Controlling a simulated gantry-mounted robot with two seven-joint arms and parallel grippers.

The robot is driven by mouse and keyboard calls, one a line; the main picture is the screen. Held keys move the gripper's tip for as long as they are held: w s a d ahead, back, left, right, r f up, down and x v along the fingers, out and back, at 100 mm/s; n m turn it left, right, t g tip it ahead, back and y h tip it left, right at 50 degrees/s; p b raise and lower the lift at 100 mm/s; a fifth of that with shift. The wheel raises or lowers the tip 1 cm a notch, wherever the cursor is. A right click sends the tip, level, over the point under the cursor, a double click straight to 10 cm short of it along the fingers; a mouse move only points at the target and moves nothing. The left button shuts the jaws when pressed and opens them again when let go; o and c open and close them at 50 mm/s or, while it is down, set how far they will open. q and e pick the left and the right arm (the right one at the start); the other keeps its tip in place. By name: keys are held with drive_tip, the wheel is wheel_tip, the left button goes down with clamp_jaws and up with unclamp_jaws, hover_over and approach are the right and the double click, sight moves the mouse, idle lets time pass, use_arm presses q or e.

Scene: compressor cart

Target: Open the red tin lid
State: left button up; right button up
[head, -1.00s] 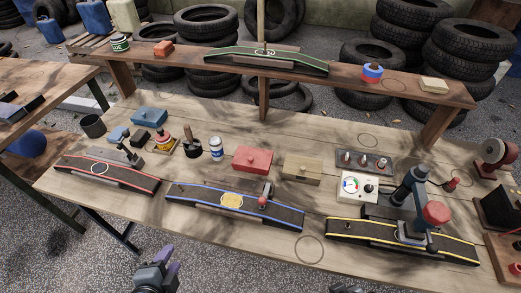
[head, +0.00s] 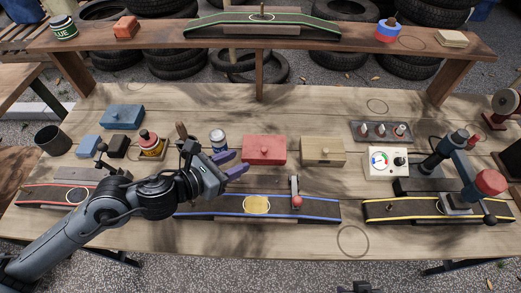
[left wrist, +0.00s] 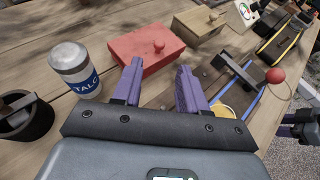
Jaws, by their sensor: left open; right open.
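The red tin (head: 264,150) is a red box with a small round knob on its lid, sitting closed on the workbench. It also shows in the left wrist view (left wrist: 140,45), just beyond my fingers. My left gripper (head: 237,163) is open and empty, with purple fingers pointing right toward the tin's left side. In the left wrist view the left fingertips (left wrist: 158,70) appear near the tin's front edge; contact cannot be told. My right gripper (head: 360,288) shows only partly at the bottom edge, apart from the tin.
A talc can (head: 218,141) stands left of the tin, and a tan box (head: 323,151) with a knob stands right. A blue-edged ramp (head: 320,209) lies in front. A gauge box (head: 386,163) is further right. A raised shelf (head: 180,33) spans the back.

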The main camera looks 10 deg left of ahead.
sight(264, 149)
use_arm(q)
drive_tip(key=b+x, duration=0.2)
drive_tip(key=x, duration=0.6)
drive_tip(key=shift+w+d+f, duration=0.2)
drive_tip(key=shift+w, duration=0.1)
clamp_jaws()
